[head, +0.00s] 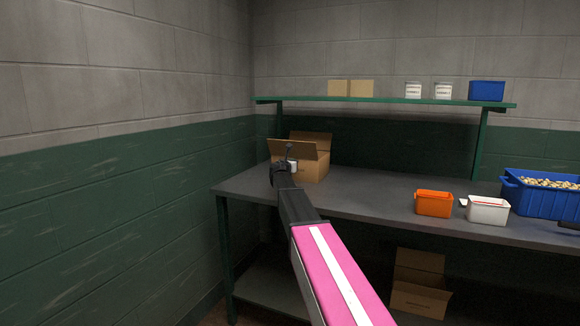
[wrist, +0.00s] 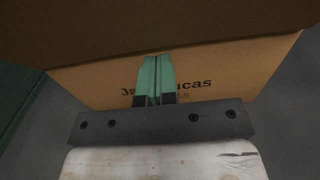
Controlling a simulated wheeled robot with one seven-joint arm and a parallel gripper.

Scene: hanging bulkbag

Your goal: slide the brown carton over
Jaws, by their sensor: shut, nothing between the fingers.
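The brown carton (head: 315,167) stands on the grey workbench (head: 360,200) near its left end, with its top flaps open. In the wrist view its printed front face (wrist: 225,80) fills the middle, under a dark flap edge. My gripper (wrist: 156,60) is shut and empty, its two green fingers together and pointing at that face. The fingertips overlap the carton's face just below the flap; I cannot tell whether they touch it. In the head view my gripper (head: 287,150) is in front of the carton and hides part of its left side.
An orange bin (head: 434,204), a white bin (head: 488,211) and a blue crate (head: 545,200) of small pieces stand on the bench's right. A green shelf (head: 390,101) above holds small boxes and tubs. A wall (head: 110,200) is left. The bench between carton and orange bin is clear.

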